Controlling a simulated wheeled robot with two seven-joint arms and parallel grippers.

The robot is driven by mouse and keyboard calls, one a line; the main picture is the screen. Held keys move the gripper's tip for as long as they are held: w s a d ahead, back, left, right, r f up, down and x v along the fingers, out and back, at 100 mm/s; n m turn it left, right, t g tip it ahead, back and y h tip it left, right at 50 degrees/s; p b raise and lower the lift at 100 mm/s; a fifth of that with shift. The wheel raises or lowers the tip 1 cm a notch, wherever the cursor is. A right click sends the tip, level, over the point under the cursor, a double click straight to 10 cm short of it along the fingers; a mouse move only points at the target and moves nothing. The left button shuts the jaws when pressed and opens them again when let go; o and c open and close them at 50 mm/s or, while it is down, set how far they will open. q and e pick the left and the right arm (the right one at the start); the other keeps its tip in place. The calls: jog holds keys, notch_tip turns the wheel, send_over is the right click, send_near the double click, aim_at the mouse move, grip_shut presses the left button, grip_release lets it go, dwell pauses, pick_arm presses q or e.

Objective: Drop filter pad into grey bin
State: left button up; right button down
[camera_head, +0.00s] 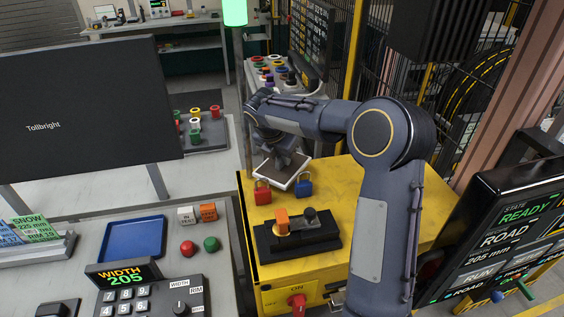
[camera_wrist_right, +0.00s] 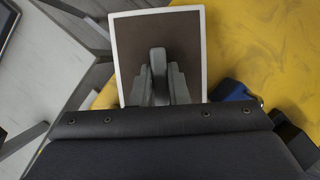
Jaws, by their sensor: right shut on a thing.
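The filter pad (camera_head: 266,170) is a flat square with a white rim and a dark brown middle. My right gripper (camera_head: 284,165) is shut on it and holds it tilted near the far left edge of the yellow cabinet. In the right wrist view the pad (camera_wrist_right: 190,40) fills the upper middle, with the gripper fingers (camera_wrist_right: 160,80) against its brown face. I cannot pick out a grey bin for certain in either view. My left gripper is not in view.
On the yellow cabinet (camera_head: 345,190), a red padlock (camera_head: 262,192) and a blue padlock (camera_head: 304,184) stand close to the pad. A black block with an orange knob (camera_head: 297,238) is nearer. Left are a blue tray (camera_head: 134,240) and a keypad (camera_head: 150,293). A dark screen (camera_head: 510,240) stands right.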

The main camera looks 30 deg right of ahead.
jog(key=shift+f, duration=1.2)
jog(key=shift+f, duration=0.1)
jog(key=c, duration=1.4)
grip_release()
